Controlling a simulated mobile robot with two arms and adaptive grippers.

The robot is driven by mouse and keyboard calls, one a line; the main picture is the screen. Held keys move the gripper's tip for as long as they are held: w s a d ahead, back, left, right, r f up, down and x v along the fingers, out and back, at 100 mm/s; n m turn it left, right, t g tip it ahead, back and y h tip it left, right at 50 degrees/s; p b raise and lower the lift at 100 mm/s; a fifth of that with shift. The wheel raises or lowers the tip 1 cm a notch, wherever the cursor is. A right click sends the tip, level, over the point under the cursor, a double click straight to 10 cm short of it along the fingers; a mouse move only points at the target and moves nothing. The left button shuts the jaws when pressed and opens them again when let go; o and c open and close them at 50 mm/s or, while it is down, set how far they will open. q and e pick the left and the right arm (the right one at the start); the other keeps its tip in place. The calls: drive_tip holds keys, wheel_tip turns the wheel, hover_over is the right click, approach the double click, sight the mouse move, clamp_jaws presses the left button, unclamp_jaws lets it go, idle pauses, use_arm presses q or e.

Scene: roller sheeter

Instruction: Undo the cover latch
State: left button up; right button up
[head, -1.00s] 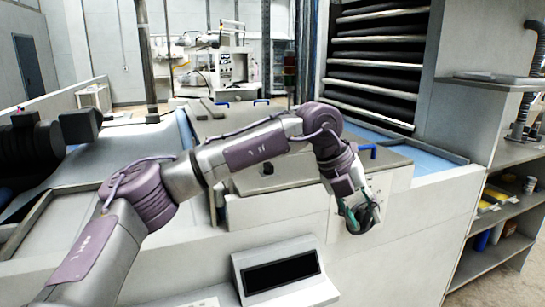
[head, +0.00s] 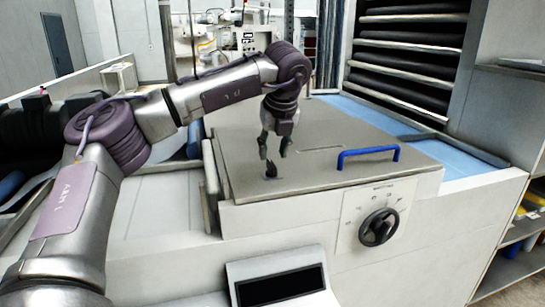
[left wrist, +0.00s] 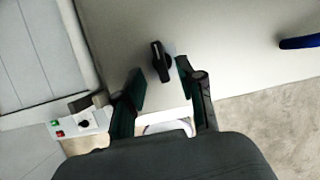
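The cover latch (head: 270,170) is a small black turn-knob near the front left corner of the flat grey cover (head: 330,125). My left gripper (head: 274,147) points down just above the latch, its fingers apart and empty. In the left wrist view, the black latch (left wrist: 161,62) lies on a pale plate, ahead of and roughly between the open fingers of my left gripper (left wrist: 160,82). The fingers look apart from the latch. My right gripper is not in view.
A blue handle (head: 368,153) stands up from the cover's right part. A black dial (head: 379,227) is on the front panel below it. A dark display (head: 280,285) sits low at the front. Dark rollers (head: 410,62) stand behind. The cover's middle is clear.

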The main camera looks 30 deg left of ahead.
sight(271, 163)
use_arm(q)
drive_tip(key=x, duration=0.2)
drive_tip(key=shift+a+f, duration=0.1)
drive_tip(key=shift+f, duration=0.15)
drive_tip(key=shift+w+a+f+p, duration=0.1)
drive_tip(key=shift+f+p, duration=0.25)
drive_tip(key=shift+a+f, duration=0.1)
drive_tip(key=shift+f, duration=0.3)
drive_tip(key=shift+w, duration=0.15)
clamp_jaws()
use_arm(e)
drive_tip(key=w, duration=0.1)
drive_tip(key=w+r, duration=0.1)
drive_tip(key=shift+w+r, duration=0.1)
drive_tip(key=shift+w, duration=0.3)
